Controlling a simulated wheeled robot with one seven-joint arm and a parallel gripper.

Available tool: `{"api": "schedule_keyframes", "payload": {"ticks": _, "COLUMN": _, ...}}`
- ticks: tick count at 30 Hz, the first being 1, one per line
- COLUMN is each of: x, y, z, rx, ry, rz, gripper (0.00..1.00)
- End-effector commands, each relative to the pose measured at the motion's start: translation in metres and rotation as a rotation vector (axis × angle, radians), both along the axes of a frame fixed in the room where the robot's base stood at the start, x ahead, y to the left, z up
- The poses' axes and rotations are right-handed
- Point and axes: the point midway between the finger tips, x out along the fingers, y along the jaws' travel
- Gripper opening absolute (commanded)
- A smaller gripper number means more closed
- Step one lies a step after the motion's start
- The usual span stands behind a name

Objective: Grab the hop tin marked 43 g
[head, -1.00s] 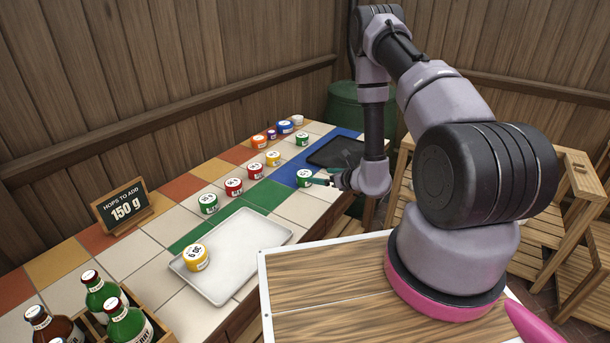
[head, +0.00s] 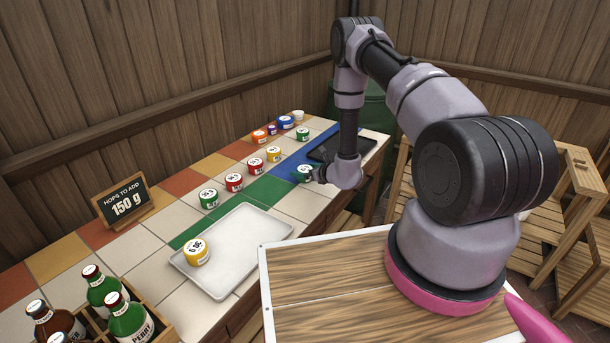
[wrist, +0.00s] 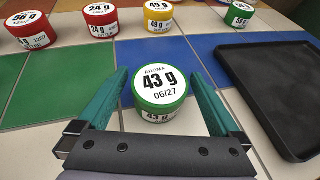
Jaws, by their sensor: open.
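The hop tin marked 43 g (wrist: 160,88) is green with a white label reading AROMA, 43 g and 06/27. In the wrist view it stands upright between the two teal fingers of my gripper (wrist: 160,95), which is open with a gap on each side of the tin.
A black tray (wrist: 285,88) lies close to the right. Red tins marked 56 g (wrist: 32,31) and 24 g (wrist: 100,21), a yellow 49 g tin (wrist: 158,18) and a green tin (wrist: 239,14) stand behind. A pale tray (head: 240,250) holds a yellow tin (head: 196,251).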

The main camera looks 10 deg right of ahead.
Motion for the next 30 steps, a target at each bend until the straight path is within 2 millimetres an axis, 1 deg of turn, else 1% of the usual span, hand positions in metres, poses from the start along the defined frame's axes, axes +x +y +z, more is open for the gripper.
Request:
{"api": "schedule_keyframes", "payload": {"ticks": 3, "x": 0.000, "y": 0.000, "z": 0.000, "rx": 0.000, "ry": 0.000, "rz": 0.000, "gripper": 1.00}}
{"api": "schedule_keyframes", "payload": {"ticks": 4, "x": 0.000, "y": 0.000, "z": 0.000, "rx": 0.000, "ry": 0.000, "rz": 0.000, "gripper": 0.96}}
{"api": "schedule_keyframes", "payload": {"ticks": 5, "x": 0.000, "y": 0.000, "z": 0.000, "rx": 0.000, "ry": 0.000, "rz": 0.000, "gripper": 0.85}}
{"api": "schedule_keyframes", "payload": {"ticks": 6, "x": 0.000, "y": 0.000, "z": 0.000, "rx": 0.000, "ry": 0.000, "rz": 0.000, "gripper": 0.69}}
{"api": "schedule_keyframes", "payload": {"ticks": 8, "x": 0.000, "y": 0.000, "z": 0.000, "rx": -0.001, "ry": 0.000, "rz": 0.000, "gripper": 0.46}}
{"api": "schedule_keyframes", "payload": {"ticks": 9, "x": 0.000, "y": 0.000, "z": 0.000, "rx": -0.001, "ry": 0.000, "rz": 0.000, "gripper": 0.31}}
{"api": "schedule_keyframes", "payload": {"ticks": 10, "x": 0.000, "y": 0.000, "z": 0.000, "rx": -0.001, "ry": 0.000, "rz": 0.000, "gripper": 0.21}}
{"api": "schedule_keyframes", "payload": {"ticks": 17, "x": 0.000, "y": 0.000, "z": 0.001, "rx": 0.000, "ry": -0.001, "rz": 0.000, "gripper": 0.21}}
{"api": "schedule_keyframes", "payload": {"ticks": 22, "x": 0.001, "y": 0.000, "z": 0.012, "rx": 0.001, "ry": -0.003, "rz": 0.000, "gripper": 0.21}}
{"api": "schedule_keyframes", "payload": {"ticks": 26, "x": 0.001, "y": 0.000, "z": 0.032, "rx": -0.001, "ry": -0.004, "rz": 0.000, "gripper": 0.21}}
{"api": "schedule_keyframes", "payload": {"ticks": 30, "x": 0.001, "y": 0.000, "z": 0.062, "rx": 0.000, "ry": -0.005, "rz": 0.000, "gripper": 0.21}}
